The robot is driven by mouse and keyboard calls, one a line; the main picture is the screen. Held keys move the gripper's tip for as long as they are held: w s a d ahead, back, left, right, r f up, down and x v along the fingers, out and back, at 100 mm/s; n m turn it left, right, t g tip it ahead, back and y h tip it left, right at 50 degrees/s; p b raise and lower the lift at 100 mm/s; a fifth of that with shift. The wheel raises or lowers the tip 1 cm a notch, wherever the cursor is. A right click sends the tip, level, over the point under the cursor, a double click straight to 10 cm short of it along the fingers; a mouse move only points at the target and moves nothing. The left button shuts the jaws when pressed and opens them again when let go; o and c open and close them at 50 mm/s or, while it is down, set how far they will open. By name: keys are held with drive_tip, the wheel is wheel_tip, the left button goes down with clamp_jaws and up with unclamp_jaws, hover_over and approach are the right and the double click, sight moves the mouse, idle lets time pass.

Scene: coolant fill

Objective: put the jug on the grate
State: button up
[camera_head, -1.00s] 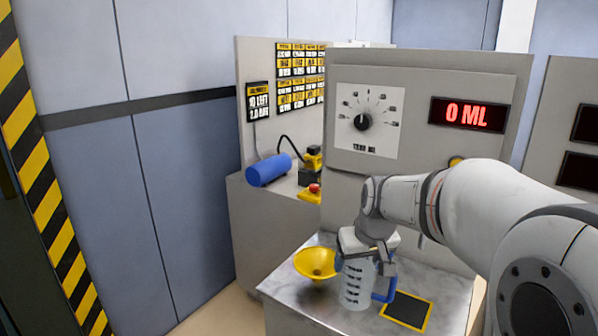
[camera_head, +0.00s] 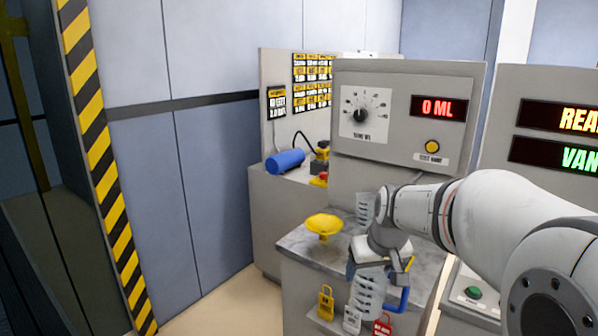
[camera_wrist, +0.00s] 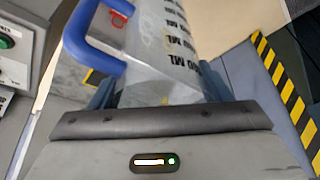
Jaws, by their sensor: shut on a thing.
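The jug (camera_head: 368,294) is clear with dark markings and a blue handle on its right. My gripper (camera_head: 372,262) is shut on it near its top, and it looks upright in the head view, in front of the marble-topped counter's front edge. In the wrist view the jug (camera_wrist: 165,45) fills the top middle between the fingers, its blue handle at left. The grate cannot be made out for certain; a yellow-edged strip (camera_head: 408,263) shows just right of my gripper, mostly hidden by it.
A yellow funnel (camera_head: 324,224) stands on the marble counter (camera_head: 300,245). A clear ribbed item (camera_head: 364,208) stands behind my wrist. The dispenser display (camera_head: 438,107) reads 0 ML.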

drive_tip(key=x, duration=0.3)
drive_tip(key=d+x, duration=0.1)
drive_tip(key=x, duration=0.1)
drive_tip(key=shift+f, duration=0.45)
wheel_tip(320, 180, down, 24)
drive_tip(key=s+m, duration=0.1)
drive_tip(key=s, duration=0.1)
drive_tip(key=shift+m+h, duration=0.3)
drive_tip(key=shift+m, duration=0.1)
drive_tip(key=shift+a+r, duration=0.1)
drive_tip(key=shift+a, duration=0.1)
drive_tip(key=shift+a, duration=0.15)
